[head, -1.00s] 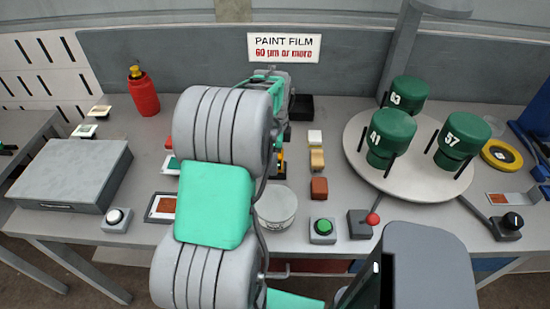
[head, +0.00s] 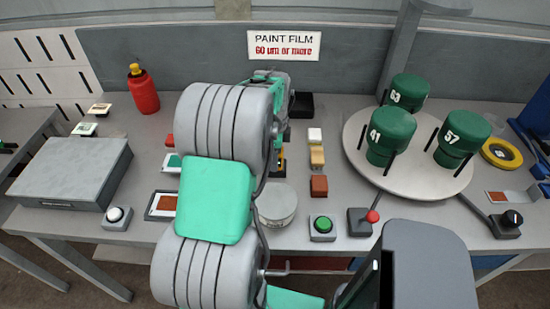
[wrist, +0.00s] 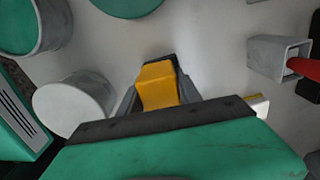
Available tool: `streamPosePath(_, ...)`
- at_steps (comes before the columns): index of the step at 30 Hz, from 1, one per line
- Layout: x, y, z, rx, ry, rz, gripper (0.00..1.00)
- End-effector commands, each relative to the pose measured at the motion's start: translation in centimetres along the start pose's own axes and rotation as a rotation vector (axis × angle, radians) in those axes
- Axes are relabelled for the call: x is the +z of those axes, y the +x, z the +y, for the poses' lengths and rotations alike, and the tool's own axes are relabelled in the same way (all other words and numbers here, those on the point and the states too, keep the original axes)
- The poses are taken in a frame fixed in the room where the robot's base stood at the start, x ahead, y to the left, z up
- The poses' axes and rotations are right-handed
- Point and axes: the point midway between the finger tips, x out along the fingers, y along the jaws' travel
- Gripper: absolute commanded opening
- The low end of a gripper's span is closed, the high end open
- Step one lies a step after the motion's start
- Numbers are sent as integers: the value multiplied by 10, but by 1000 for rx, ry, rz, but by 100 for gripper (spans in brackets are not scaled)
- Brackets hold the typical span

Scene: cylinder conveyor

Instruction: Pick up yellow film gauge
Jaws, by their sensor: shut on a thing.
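The yellow film gauge (wrist: 158,86) is a small block between the two dark fingers of my gripper (wrist: 160,92) in the wrist view. The fingers press on its left and right sides, and its upper end has a dark edge. Its lower part is hidden by my gripper's body. In the head view my arm hides most of the gripper, and I cannot make out the gauge clearly there. I cannot tell its height above the table.
A round pale tin (head: 277,203) stands by my arm. Small blocks (head: 317,156) lie in a column to its right. Green numbered cylinders (head: 390,135) stand on a pale turntable (head: 373,187). A red bottle (head: 143,92) and a grey case (head: 70,174) are at left.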

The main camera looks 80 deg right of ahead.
Motion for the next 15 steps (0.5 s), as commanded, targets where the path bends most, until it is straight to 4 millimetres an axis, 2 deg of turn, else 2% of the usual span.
streamPosePath(3,0,0,0,0,0,0,0)
streamPosePath(11,0,-1,0,-1,0,0,0)
streamPosePath(15,0,-8,-1,-3,0,0,0)
